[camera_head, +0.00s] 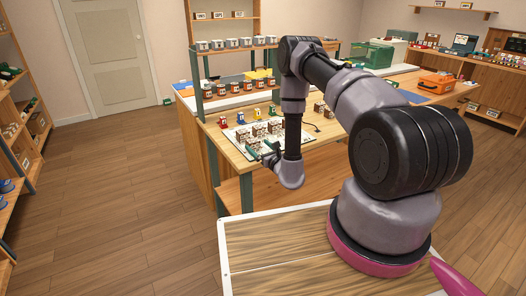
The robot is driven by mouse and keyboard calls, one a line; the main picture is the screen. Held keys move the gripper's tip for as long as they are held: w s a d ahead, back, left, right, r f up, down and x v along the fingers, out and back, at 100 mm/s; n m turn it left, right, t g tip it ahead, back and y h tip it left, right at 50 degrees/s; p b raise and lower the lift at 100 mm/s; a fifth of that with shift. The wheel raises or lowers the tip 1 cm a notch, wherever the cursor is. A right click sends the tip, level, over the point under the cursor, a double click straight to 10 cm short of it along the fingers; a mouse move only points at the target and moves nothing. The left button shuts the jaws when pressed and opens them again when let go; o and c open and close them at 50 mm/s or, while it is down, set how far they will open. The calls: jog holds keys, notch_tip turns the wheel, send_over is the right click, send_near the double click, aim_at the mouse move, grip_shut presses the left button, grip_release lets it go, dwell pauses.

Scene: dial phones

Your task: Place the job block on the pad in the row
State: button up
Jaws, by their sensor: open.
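Several small brown-and-white blocks (258,132) stand in rows on a pale board on the wooden workbench (225,152). I cannot tell which of them is the job block, and the pad in the row is too small to make out. My gripper (263,149) is low at the front edge of the board, close to the front blocks. Its jaws are open, with dark green parts showing. I cannot tell whether it touches a block. My arm hides part of the bench to the right of it.
Red, yellow and blue pieces (241,118) stand behind the board. A raised rack carries several cans (234,88) and, above, grey boxes (232,43). More brown blocks (322,109) stand right of my arm. An orange case (436,83) is further right. Floor at left is clear.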

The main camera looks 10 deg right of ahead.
jog(key=s+a+r+n+g+y, duration=0.15)
jog(key=a+r+n+y, duration=0.3)
jog(key=r, duration=0.55)
jog(key=s+a+r+n+g+y, duration=0.1)
jog(key=a+r+n+g+y, duration=0.3)
jog(key=r, duration=0.6)
jog(key=s+a+r+n+g+y, duration=0.45)
jog(key=s+r+n+g, duration=0.6)
jog(key=r, duration=0.45)
jog(key=s+d+r+n+g+h, duration=0.1)
jog(key=s+d+r+n+h, duration=0.2)
jog(key=s, duration=0.5)
jog(key=s+d+r+n+g+h, duration=0.1)
jog(key=s+d+r+n+h, duration=0.15)
jog(key=s+h, duration=0.35)
jog(key=s+d+r+n+t+h, duration=0.2)
jog(key=s+d+r+t+h, duration=0.1)
jog(key=d, duration=0.3)
jog(key=s+d+r+n+t+h, duration=0.1)
jog(key=s+d+r+t+h, duration=0.2)
jog(key=d, duration=0.4)
jog(key=shift+s+d+r+n+t+h, duration=0.25)
jog(key=shift+s+r+n+t+h, duration=0.15)
jog(key=shift+t+h, duration=0.5)
